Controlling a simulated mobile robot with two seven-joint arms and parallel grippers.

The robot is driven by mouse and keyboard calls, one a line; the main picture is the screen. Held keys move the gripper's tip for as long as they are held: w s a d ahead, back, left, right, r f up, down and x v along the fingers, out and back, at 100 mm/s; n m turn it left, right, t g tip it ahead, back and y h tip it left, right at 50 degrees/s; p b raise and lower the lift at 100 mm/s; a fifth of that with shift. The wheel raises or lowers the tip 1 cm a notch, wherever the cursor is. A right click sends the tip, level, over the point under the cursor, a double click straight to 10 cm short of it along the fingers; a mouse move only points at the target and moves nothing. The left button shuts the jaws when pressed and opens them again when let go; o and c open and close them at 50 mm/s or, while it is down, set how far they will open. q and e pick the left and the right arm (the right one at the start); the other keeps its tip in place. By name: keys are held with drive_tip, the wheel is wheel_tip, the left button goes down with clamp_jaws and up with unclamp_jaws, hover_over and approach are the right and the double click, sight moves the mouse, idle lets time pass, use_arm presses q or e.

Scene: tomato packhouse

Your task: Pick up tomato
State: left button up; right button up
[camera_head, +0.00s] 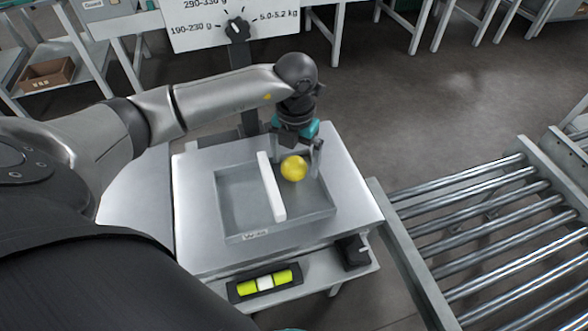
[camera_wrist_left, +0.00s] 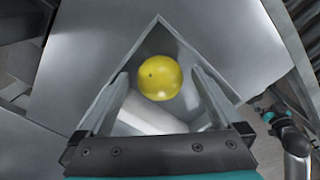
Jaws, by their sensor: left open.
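A yellow tomato (camera_head: 293,168) lies in the right compartment of a grey tray (camera_head: 227,205), beside its white divider (camera_head: 271,187). My left gripper (camera_head: 297,163) is open and points down over the tomato, with a finger on either side. In the left wrist view the tomato (camera_wrist_left: 159,78) shows between the two fingers of my left gripper (camera_wrist_left: 160,76), with gaps on both sides. Part of my right arm with a teal piece, apparently its gripper (camera_wrist_left: 268,115), shows at the right of that view; its jaws are unclear.
The tray is set in a pale metal table (camera_head: 338,160). A roller conveyor (camera_head: 480,215) adjoins on the right. A holder with yellow-green pieces (camera_head: 265,283) is at the front. A dial board (camera_head: 210,28) stands behind. The tray's left compartment is empty.

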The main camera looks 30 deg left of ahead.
use_arm(q)
drive_tip(key=shift+f, duration=0.5)
drive_tip(key=c, duration=0.9)
drive_tip(key=shift+o, duration=0.2)
drive_tip(key=shift+r, duration=0.2)
